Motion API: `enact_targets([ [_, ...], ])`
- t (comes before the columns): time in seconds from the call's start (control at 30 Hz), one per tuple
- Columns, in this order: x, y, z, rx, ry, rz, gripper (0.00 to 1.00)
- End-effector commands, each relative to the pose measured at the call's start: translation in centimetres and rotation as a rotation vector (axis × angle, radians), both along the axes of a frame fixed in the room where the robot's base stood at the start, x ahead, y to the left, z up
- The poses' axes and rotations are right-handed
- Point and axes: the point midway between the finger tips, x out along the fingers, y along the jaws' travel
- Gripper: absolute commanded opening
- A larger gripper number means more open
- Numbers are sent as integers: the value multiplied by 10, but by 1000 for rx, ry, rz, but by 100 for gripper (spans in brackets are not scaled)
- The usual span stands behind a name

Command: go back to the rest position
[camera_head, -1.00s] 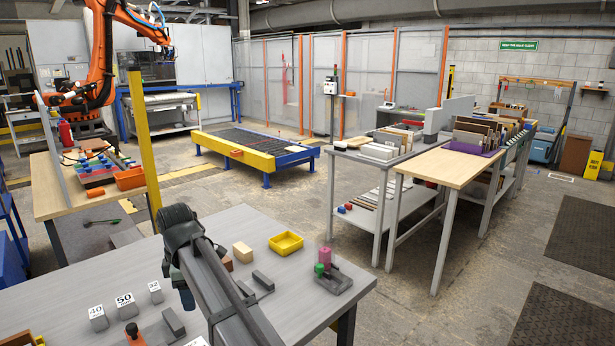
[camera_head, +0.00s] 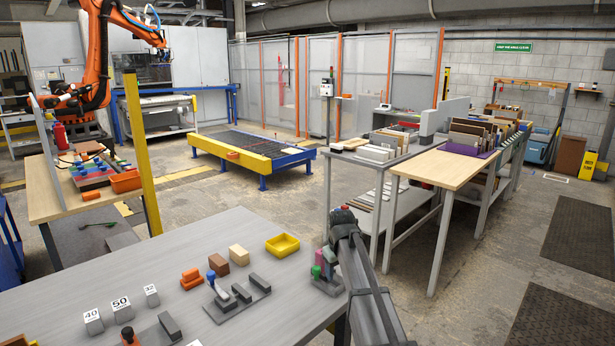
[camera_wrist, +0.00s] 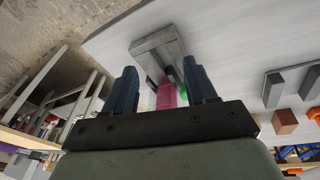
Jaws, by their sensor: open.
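My gripper (camera_wrist: 163,82) is open, with its two dark blue fingers spread apart in the wrist view. In the head view my arm reaches over the right end of the grey table (camera_head: 185,255), and its fingers are mostly hidden there. A grey fixture (camera_head: 326,287) with a pink piece (camera_head: 318,257) and a green piece (camera_head: 315,272) stands beside the arm's end. The wrist view also shows the fixture (camera_wrist: 155,45), with the pink piece (camera_wrist: 166,96) and green piece (camera_wrist: 183,102) appearing between the fingers. I cannot tell the distance to them.
The table also holds a yellow tray (camera_head: 283,246), a tan block (camera_head: 239,255), a brown block (camera_head: 218,265), an orange piece (camera_head: 191,279), a grey slotted fixture (camera_head: 238,298) and numbered blocks (camera_head: 122,310). A wood-topped table (camera_head: 445,168) stands behind at the right.

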Motion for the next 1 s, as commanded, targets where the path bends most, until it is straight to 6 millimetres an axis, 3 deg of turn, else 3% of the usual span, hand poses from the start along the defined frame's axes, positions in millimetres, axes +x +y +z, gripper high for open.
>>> enact_targets([
  [0.03, 4, -23, -5, 8, -8, -60, 56],
  [0.1, 8, -49, -10, 17, -18, -133, 56],
  [0.23, 10, -92, -27, 33, -28, -257, 56],
  [0.33, 3, -114, -51, 42, -20, -329, 56],
  [0.67, -42, -117, -140, 43, 71, -378, 56],
  [1.0, -126, -105, -253, 32, 216, -400, 56],
])
